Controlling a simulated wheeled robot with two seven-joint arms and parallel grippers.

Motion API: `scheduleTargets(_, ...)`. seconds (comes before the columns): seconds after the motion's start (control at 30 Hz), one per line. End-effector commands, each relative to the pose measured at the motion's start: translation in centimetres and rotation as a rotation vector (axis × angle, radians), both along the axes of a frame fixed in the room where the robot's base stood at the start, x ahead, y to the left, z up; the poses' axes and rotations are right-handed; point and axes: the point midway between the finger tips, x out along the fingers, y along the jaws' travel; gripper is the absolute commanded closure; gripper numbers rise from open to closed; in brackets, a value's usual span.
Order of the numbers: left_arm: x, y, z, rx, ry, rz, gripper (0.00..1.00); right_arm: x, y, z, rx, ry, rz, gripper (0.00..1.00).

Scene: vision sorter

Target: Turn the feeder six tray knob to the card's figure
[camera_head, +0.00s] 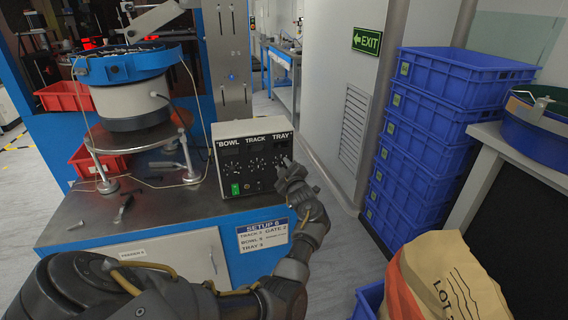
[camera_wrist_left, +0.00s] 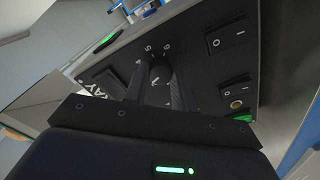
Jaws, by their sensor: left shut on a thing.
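The black control box (camera_head: 246,157) stands on the feeder bench and carries the labels BOWL, TRACK and TRAY above its dials. My left gripper (camera_head: 284,168) is at the right-hand dial, under TRAY, and hides most of it in the head view. In the left wrist view, the fingers (camera_wrist_left: 159,88) are shut on the tray knob (camera_wrist_left: 160,84), one on each side. Digits show around it, with 5 and 6 just beyond. The setup card (camera_head: 264,235) on the bench front reads SETUP 6, and its tray line seems to read 3. My right gripper is out of view.
A blue-rimmed bowl feeder (camera_head: 122,66) stands left of the box on the metal bench top (camera_head: 165,207). Loose small parts lie there. Stacked blue crates (camera_head: 425,130) and a paper sack (camera_head: 455,275) are at the right. A rocker switch (camera_wrist_left: 227,38) sits beside the knob.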

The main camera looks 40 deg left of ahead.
Motion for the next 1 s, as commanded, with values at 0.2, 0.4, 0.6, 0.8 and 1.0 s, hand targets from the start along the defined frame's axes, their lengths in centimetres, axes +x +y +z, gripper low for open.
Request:
scheduleTargets(0.2, 0.0, -0.1, 0.0, 0.078, 0.119, -0.002, 0.97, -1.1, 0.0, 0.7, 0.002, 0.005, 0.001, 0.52)
scheduleTargets(0.4, 0.0, 0.0, -0.1, 0.124, 0.184, 0.0, 0.97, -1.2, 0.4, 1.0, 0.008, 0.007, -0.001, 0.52)
scheduleTargets(0.6, 0.0, 0.0, -0.2, 0.145, 0.216, 0.0, 0.97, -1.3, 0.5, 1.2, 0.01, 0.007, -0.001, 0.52)
scheduleTargets(0.8, 0.0, 0.0, -0.2, 0.149, 0.223, -0.001, 0.97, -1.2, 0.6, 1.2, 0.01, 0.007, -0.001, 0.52)
scheduleTargets(1.0, 0.0, 0.0, -0.2, 0.149, 0.222, -0.001, 0.97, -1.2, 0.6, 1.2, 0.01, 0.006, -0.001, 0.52)
